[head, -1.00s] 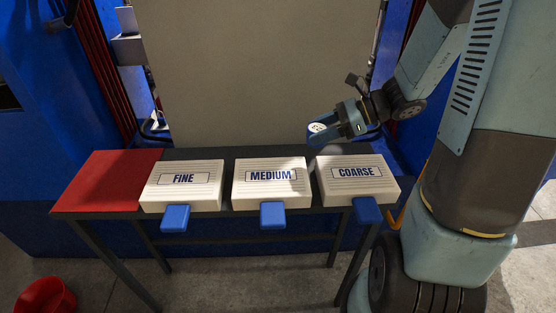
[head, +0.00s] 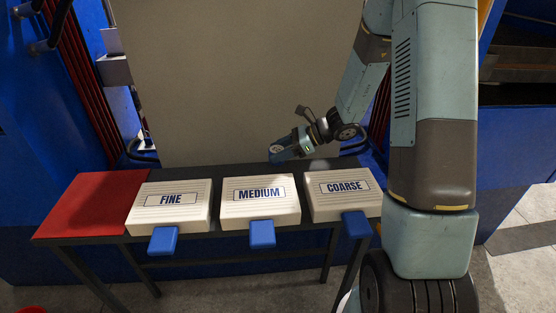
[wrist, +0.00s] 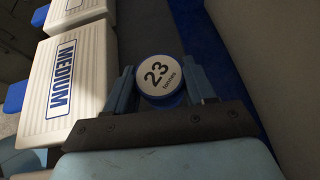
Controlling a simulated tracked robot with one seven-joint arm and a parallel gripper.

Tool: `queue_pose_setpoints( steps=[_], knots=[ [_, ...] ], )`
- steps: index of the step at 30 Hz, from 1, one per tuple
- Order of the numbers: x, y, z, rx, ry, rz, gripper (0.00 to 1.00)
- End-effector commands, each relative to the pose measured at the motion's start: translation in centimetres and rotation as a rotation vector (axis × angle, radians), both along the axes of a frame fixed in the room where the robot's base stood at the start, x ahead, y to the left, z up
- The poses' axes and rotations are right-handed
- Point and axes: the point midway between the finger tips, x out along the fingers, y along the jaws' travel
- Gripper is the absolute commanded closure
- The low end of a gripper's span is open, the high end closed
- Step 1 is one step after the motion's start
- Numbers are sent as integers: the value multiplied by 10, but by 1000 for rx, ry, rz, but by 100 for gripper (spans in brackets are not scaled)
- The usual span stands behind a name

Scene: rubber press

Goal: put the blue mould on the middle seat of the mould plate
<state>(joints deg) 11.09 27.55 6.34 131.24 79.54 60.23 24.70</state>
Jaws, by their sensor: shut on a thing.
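My gripper (head: 282,150) is shut on a round blue piece with a white top marked "23 tonnes". This piece (wrist: 159,74) sits between the two fingers in the wrist view, with its marked face towards the camera. I cannot tell from its look whether it is the blue mould. In the head view my gripper is over the back of the table, behind the gap between the MEDIUM and COARSE boxes. The height above the table is hard to judge. I cannot make out a mould plate with seats in either view.
White boxes marked FINE (head: 171,199), MEDIUM (head: 260,194) and COARSE (head: 345,187) stand along the dark table's front, each with a blue front tab. A red surface (head: 92,204) at the left end is bare. A large grey panel (head: 235,80) rises behind the table.

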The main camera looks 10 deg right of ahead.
Motion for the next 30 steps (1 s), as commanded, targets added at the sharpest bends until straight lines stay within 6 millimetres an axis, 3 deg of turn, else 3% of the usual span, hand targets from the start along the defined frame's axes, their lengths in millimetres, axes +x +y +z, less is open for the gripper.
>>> queue_pose_setpoints(
  steps=[12, 22, 23, 30],
  knots=[
    [5, 2, -36, 0, 3, -1, 84],
    [5, 2, -38, 0, 0, -1, 84],
    [5, 2, -39, -1, 1, -1, 45],
    [5, 2, -38, -1, 1, -1, 22]
  ],
)
